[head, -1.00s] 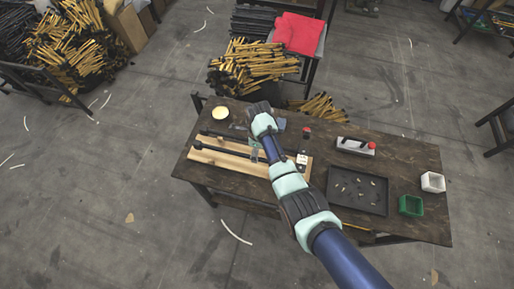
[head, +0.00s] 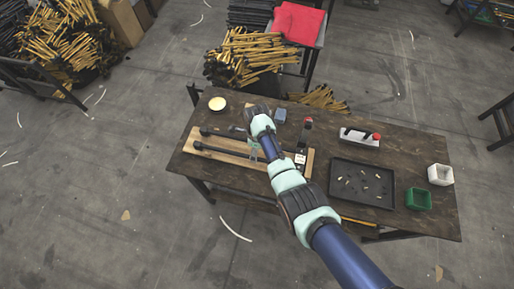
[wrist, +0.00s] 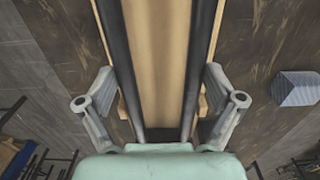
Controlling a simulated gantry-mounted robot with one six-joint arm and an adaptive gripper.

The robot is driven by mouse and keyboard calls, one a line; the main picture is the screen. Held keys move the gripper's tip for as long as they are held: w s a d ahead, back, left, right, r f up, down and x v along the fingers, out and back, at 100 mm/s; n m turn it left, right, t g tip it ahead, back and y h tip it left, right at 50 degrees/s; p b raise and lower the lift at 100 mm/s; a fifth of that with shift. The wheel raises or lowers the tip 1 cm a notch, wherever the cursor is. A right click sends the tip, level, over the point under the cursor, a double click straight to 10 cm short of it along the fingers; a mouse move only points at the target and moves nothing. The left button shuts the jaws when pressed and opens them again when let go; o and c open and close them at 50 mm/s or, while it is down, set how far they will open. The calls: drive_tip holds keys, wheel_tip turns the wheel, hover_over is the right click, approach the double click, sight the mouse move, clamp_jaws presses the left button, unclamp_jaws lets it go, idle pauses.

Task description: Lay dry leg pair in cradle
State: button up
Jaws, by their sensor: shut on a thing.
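The leg pair is two dark parallel tubes (head: 228,151) at the wooden cradle (head: 189,145) on the left of the bench. In the wrist view, one dark tube (wrist: 118,60) runs along each side of a pale wooden strip (wrist: 157,65). My gripper (head: 255,152) is over the right part of the pair, seen from above. In the wrist view my gripper (wrist: 160,100) has its fingers spread wide, one outside each tube, shut on the pair. My arm hides part of the tubes and board. I cannot tell whether the tubes touch the cradle.
A press with a white block (head: 300,158) stands at the board's right end. A black tray (head: 335,182) of small parts, a green bin (head: 418,198), a white bin (head: 440,174) and a red-knobbed device (head: 360,138) are farther right. A pale bowl (head: 217,103) and blue block (head: 280,115) are behind.

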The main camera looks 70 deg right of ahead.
drive_tip(key=o, duration=1.2)
wheel_tip(320, 180, up, 12)
idle(0.5)
